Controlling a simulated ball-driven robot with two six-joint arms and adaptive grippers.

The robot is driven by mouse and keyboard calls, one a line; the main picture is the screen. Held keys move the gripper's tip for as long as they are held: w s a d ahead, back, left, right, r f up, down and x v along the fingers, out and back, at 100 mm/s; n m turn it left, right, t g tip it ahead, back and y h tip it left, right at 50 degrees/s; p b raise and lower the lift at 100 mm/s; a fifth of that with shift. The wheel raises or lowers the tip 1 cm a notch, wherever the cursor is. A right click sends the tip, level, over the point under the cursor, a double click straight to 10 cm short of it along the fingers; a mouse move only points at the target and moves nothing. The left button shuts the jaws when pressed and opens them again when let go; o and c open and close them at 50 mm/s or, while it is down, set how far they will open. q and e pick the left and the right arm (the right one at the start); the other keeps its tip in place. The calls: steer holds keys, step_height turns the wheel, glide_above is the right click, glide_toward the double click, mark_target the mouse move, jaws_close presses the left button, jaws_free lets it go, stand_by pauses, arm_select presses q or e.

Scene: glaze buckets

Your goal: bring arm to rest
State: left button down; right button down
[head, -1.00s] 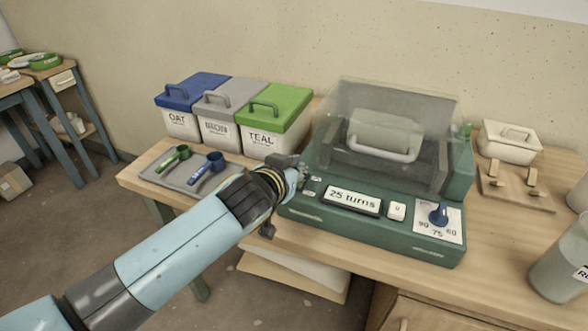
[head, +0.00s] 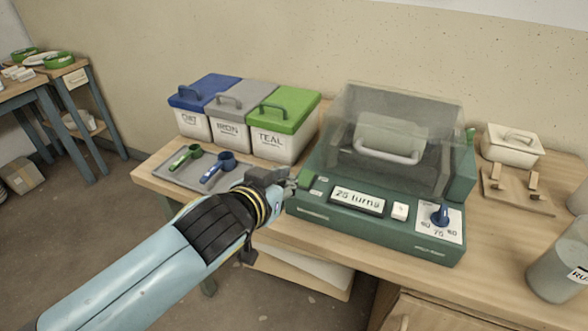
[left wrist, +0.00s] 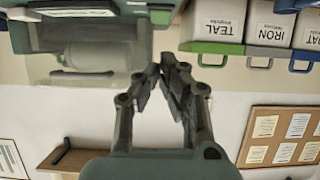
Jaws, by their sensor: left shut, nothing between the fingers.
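My left gripper (head: 286,184) is shut and empty. In the head view it is beside the front left corner of the green machine (head: 330,228), with the arm coming in from the lower left. I cannot tell whether it touches the machine. In the left wrist view the gripper's fingertips (left wrist: 172,62) are close together with nothing held between them. That view shows the machine at upper left and labelled buckets at upper right, upside down. My right gripper is not in view.
Buckets with blue (head: 205,90), grey (head: 240,97) and green (head: 287,108) lids stand at the back left. A tray (head: 165,176) holds a green scoop (head: 184,156) and a blue scoop (head: 218,168). A lidded white box (head: 511,147) and grey jar (head: 556,268) stand at right.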

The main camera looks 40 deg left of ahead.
arm_select(q)
steer(key=shift+s+d+r, duration=0.1)
steer(key=shift+s, duration=0.4)
steer(key=s+f+b, duration=0.1)
steer(key=f, duration=0.4)
steer(key=f+g+b, duration=0.1)
steer(key=f+b, duration=0.1)
steer(key=f, duration=0.4)
steer(key=s+f+g+b, duration=0.1)
steer(key=f, duration=0.4)
steer(key=shift+s+a+f+h+b, duration=0.2)
steer(key=shift+s+h+b, duration=0.1)
steer(key=shift+b, duration=0.1)
steer(key=s+a+f+m+g+h+b, duration=0.1)
steer(key=s+f+g+b, duration=0.15)
steer(key=s+f, duration=0.95)
steer(key=s+f+m+g+b, duration=0.15)
steer(key=s+f+g, duration=0.25)
steer(key=s+f, duration=0.75)
steer(key=s+f+g+b, duration=0.1)
steer(key=s+f+g, duration=0.2)
steer(key=s+f, duration=0.6)
steer(key=s, duration=0.3)
steer(key=shift+s+a+f+h, duration=0.15)
steer(key=shift+a+f+h, duration=0.15)
steer(key=shift+a+f, duration=0.1)
